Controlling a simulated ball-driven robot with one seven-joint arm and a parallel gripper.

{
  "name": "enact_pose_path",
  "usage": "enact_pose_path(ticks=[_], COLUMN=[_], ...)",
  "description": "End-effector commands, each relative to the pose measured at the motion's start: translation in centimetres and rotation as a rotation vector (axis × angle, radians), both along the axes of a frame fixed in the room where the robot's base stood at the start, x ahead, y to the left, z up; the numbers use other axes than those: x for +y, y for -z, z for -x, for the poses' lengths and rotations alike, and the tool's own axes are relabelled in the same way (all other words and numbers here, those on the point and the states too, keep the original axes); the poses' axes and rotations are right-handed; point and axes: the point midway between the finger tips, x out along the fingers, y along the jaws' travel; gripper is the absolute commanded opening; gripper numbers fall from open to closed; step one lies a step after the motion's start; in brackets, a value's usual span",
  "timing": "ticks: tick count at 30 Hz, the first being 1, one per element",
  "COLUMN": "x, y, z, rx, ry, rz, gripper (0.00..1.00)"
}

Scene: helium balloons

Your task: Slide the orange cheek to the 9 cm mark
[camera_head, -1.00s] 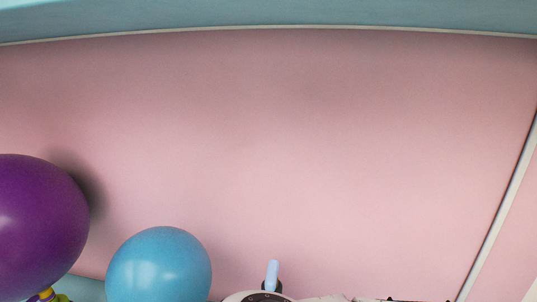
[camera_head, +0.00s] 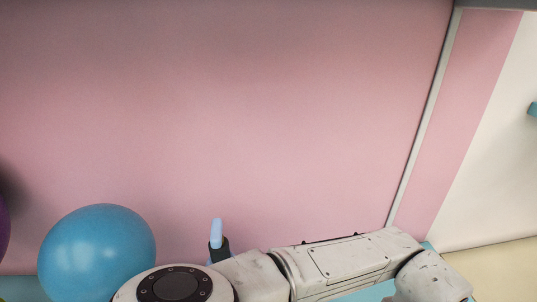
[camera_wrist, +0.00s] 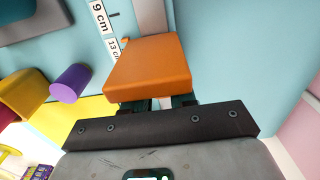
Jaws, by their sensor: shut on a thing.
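The orange cheek (camera_wrist: 147,68) is a block with a flat top, seen large in the wrist view. My gripper (camera_wrist: 163,103) is shut on its near side; the block hides the fingertips. The white 13 cm label (camera_wrist: 113,47) is just beyond the cheek's far left corner, partly covered by it. The 9 cm label (camera_wrist: 100,17) is further up the picture, apart from the cheek, with a short dark line beside it. The head view does not show the cheek or the labels.
In the wrist view, a grey block (camera_wrist: 45,18) is at upper left, with a purple cylinder (camera_wrist: 70,83) and a yellow box (camera_wrist: 22,90) below it. The blue surface right of the cheek is bare. A blue balloon (camera_head: 97,250) floats left of my arm in the head view.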

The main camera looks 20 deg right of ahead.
Motion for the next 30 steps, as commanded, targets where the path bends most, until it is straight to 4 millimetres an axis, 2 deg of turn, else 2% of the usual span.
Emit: enact_pose_path(ticks=[7,20,27,28,30], x=[1.4,1.7,2.7,2.5,2.5], y=[0.0,0.0,0.0,0.0,0.0], z=[-0.2,-0.3,-0.5,-0.5,-0.5], rx=[0.002,0.002,0.002,0.001,0.001], ry=[-0.001,0.0,-0.002,0.0,0.0], rz=[-0.001,-0.001,-0.001,-0.001,-0.001], gripper=[0.0,0.0,0.0,0.29,0.35])
